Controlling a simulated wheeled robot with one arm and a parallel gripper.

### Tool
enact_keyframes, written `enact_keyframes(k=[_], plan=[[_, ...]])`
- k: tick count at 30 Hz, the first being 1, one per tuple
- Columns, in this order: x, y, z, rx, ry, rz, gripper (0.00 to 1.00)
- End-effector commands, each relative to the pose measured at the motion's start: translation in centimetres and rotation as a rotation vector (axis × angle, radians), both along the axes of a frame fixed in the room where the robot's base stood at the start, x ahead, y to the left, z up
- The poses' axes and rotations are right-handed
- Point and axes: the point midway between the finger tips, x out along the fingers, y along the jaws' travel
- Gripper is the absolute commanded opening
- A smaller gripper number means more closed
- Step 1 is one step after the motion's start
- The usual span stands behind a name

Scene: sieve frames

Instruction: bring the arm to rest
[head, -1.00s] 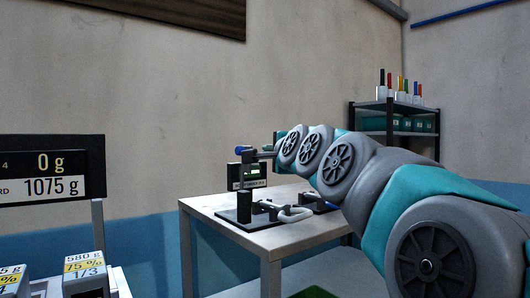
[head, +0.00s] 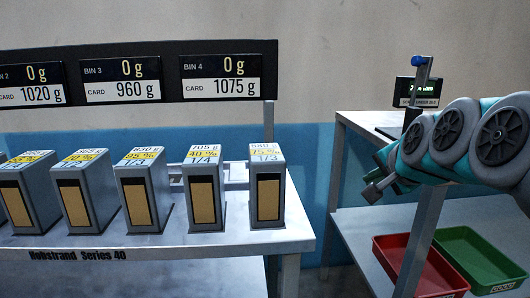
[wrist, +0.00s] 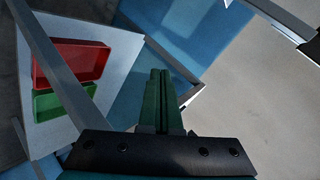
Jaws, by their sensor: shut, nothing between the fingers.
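My arm, grey and teal, reaches in from the right edge of the head view. My gripper (head: 374,189) is at its left end, in front of the right-hand table and to the right of the row of grey boxes. It is shut and empty. In the wrist view the gripper's two dark green fingers (wrist: 158,90) lie together with nothing between them. They touch nothing that I can see.
Several grey labelled boxes (head: 143,190) stand on a left-hand bench (head: 200,246) below a display board (head: 150,58). The right-hand table (head: 360,119) bears a small display device (head: 417,91). Its lower shelf holds a red tray (head: 415,281) and a green tray (head: 480,262).

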Motion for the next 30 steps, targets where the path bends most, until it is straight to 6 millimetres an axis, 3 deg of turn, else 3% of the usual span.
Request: enact_keyframes(k=[1,6,8,12,15,18,21,24,30], plan=[[-1.5,1.6,-2.7,-0.047,0.076,0.065,0.0],[-8.0,5.5,-11.8,-0.206,0.342,0.311,0.0],[-10.9,6.4,-14.6,-0.257,0.433,0.405,0.0],[-18.5,7.7,-20.4,-0.358,0.647,0.634,0.0],[-23.7,7.9,-23.3,-0.405,0.783,0.785,0.0],[-27.6,7.7,-25.1,-0.433,0.88,0.901,0.0],[-30.4,7.5,-26.0,-0.444,0.946,0.979,0.0],[-31.5,7.3,-26.4,-0.45,0.972,1.014,0.0],[-31.7,7.3,-26.4,-0.45,0.976,1.022,0.0]])
